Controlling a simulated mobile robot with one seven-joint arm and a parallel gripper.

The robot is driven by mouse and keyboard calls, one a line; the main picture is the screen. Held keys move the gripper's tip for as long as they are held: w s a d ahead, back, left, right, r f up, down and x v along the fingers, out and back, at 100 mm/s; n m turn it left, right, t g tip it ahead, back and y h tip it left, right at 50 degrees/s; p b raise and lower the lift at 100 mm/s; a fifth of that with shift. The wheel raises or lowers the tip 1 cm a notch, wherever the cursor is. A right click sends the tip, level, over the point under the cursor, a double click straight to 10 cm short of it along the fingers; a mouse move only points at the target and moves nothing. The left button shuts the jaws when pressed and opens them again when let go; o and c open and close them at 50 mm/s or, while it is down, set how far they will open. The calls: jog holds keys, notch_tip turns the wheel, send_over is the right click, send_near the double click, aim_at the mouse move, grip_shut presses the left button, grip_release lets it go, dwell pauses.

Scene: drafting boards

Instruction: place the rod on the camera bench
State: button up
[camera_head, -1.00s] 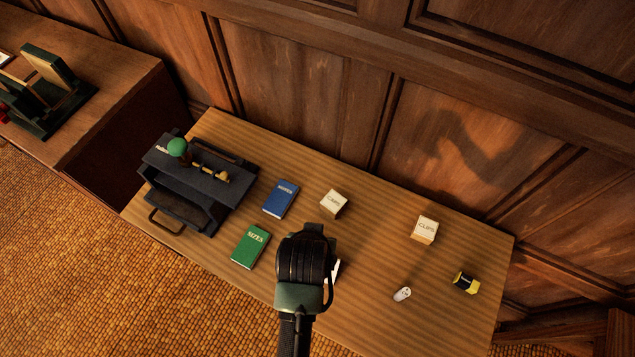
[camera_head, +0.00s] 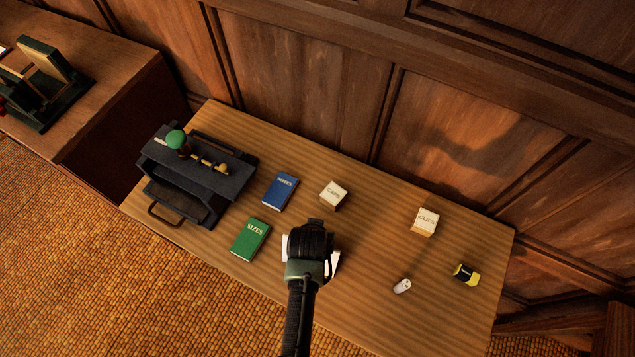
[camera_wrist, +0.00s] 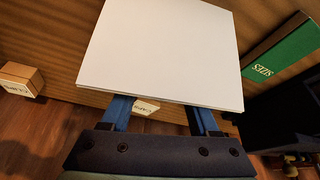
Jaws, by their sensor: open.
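I cannot pick out a rod for certain. A small brass-coloured piece (camera_head: 208,163) lies on top of the dark box, beside a green-knobbed object (camera_head: 177,141). No camera bench is clearly marked; the striped wooden table (camera_head: 370,290) bears most things. My gripper (camera_wrist: 162,110) is over the table's front middle, its two blue fingers spread apart. A white flat panel (camera_wrist: 160,50) fills the wrist view just past the fingers and hides their tips; I cannot tell whether they touch it. In the head view my wrist hides most of that panel (camera_head: 334,262).
The dark box (camera_head: 230,178) has an open front tray. A blue book (camera_head: 280,191), a green book (camera_head: 250,240), a CAPS box (camera_head: 333,196), a CLIPS box (camera_head: 425,222), a white object (camera_head: 402,286) and a yellow-black object (camera_head: 466,275) stand apart. A second bench (camera_head: 100,95) is left.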

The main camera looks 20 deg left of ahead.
jog(key=shift+x, duration=1.3)
grip_shut()
